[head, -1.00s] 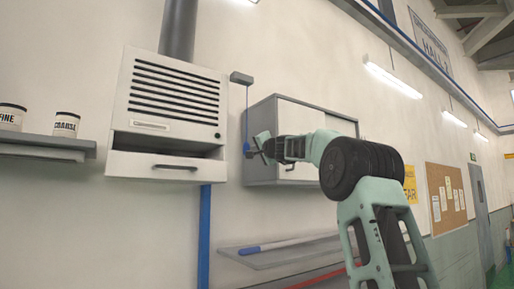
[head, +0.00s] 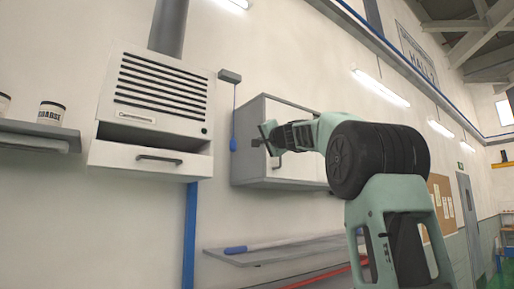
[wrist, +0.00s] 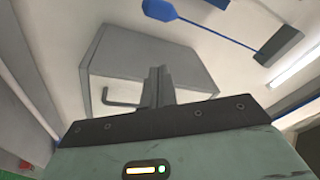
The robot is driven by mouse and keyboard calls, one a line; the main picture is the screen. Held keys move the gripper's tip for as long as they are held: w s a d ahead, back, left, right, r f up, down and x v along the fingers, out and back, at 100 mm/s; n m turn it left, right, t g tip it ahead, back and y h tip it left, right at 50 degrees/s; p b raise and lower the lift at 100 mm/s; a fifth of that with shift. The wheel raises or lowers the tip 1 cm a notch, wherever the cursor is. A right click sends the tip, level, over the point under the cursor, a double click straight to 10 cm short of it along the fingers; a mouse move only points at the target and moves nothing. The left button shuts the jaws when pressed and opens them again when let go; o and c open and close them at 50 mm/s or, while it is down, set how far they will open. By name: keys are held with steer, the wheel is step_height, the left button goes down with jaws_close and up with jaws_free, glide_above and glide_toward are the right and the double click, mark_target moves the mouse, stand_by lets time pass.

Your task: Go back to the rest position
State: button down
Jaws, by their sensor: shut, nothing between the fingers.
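My gripper (head: 270,138) is raised in front of the left end of a grey wall cabinet (head: 248,174) in the head view. Its fingers are shut with nothing between them. In the wrist view the closed fingers (wrist: 157,86) point up toward the cabinet (wrist: 192,66), whose dark handle (wrist: 120,98) shows to the left of them. I cannot tell how far the fingers are from the cabinet.
A white vented wall unit (head: 158,100) with an open drawer front (head: 150,160) hangs left of my arm. A blue pull handle (head: 233,144) hangs between unit and cabinet. A shelf (head: 30,135) holds pots at far left. A bench (head: 270,258) lies below.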

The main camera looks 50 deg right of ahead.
stand_by(0.7)
steer(key=w+a+f+n+g+y+b, duration=0.1)
steer(key=w+a+f+n+g+y, duration=0.25)
steer(key=a+f, duration=0.55)
steer(key=w+a+f+n+y+b, duration=0.1)
steer(key=w+a+f+n+y, duration=0.1)
steer(key=w+a+f+y, duration=0.55)
steer(key=s+a+f+n+g+b, duration=0.1)
steer(key=s+a+f+n+g, duration=0.2)
steer(key=a+f, duration=1.2)
steer(key=s+a+f+n+g+b, duration=0.1)
steer(key=s+a+f+n+g, duration=0.3)
steer(key=s+a+f, duration=0.6)
steer(key=s+a+f+n+g+b, duration=0.2)
steer(key=s+a+f+n+g, duration=0.35)
steer(key=a+f, duration=0.7)
steer(key=s+d+f+n+g+h+b, duration=0.1)
steer(key=s+f+n, duration=0.1)
steer(key=s+f, duration=0.5)
steer(key=s+d+f+n+g+h+b, duration=0.1)
steer(key=s+f, duration=0.6)
steer(key=s, duration=0.9)
steer(key=shift+f+n+g+h, duration=0.45)
steer(key=shift+n+h, duration=0.25)
steer(key=shift+n, duration=0.5)
